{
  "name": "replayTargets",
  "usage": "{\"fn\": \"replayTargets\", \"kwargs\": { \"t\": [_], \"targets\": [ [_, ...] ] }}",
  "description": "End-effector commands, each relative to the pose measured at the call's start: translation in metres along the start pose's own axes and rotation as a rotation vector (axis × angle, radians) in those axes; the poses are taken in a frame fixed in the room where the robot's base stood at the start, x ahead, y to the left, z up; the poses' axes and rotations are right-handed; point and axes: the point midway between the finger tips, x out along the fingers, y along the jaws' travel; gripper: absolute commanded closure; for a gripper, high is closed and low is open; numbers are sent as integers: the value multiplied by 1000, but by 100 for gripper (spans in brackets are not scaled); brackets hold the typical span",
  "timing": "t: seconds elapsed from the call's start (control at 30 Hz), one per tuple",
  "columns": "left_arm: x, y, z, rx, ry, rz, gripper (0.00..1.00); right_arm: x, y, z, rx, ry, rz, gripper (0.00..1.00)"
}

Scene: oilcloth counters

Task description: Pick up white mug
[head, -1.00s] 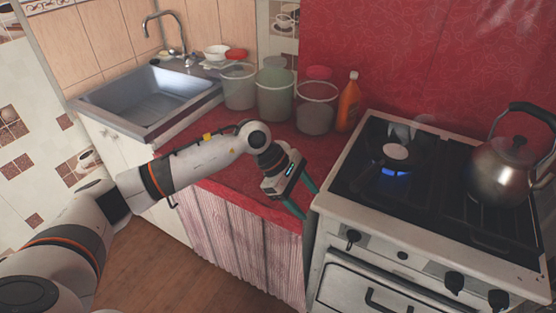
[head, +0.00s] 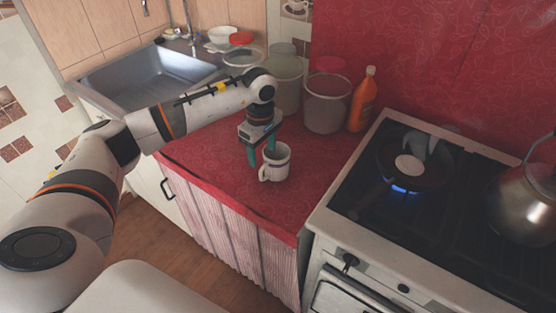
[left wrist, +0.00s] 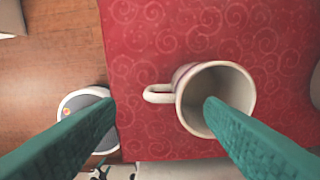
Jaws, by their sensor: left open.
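The white mug (head: 277,166) stands upright on the red oilcloth counter (head: 214,172), near its front edge. My left gripper (head: 261,155) is open, pointing down at the mug. In the left wrist view the mug (left wrist: 188,85) shows its open mouth, with the handle toward the left, in the gap between the fingers. One finger of the left gripper (left wrist: 160,108) overlaps the mug's mouth; I cannot tell whether it is inside or above it. The other finger is left of the handle. My right gripper is not in view.
Clear buckets (head: 326,103) and an orange bottle (head: 364,99) stand behind the mug. The stove (head: 330,228) on the right has a lit burner under a pan (head: 386,172), and a kettle (head: 522,205). A sink (head: 140,80) is at the left.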

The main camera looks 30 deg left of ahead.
Motion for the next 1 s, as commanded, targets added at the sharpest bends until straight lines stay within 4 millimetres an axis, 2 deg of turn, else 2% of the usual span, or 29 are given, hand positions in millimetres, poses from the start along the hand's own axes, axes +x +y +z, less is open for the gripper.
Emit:
{"fn": "replayTargets", "kwargs": {
  "t": [0.1, 0.2, 0.37, 0.5, 0.63, 0.77, 0.97, 1.0],
  "targets": [
    [20, 0, -1, -1, 3, 3, 37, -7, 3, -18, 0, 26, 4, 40],
    [31, 0, -1, -1, 3, 1, 37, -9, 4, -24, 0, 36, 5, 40],
    [41, 0, -1, 0, 2, 1, 37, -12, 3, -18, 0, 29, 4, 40],
    [61, 1, -3, -1, 4, 3, 37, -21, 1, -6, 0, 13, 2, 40],
    [80, 0, -4, -1, 3, 2, 37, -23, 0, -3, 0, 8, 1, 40],
    [88, 0, -3, -1, 2, -1, 37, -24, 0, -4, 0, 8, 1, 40],
    [89, 0, -3, 0, 2, -2, 37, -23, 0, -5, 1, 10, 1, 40],
    [89, 0, -3, 0, 2, -2, 44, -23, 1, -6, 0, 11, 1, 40]
  ]
}}
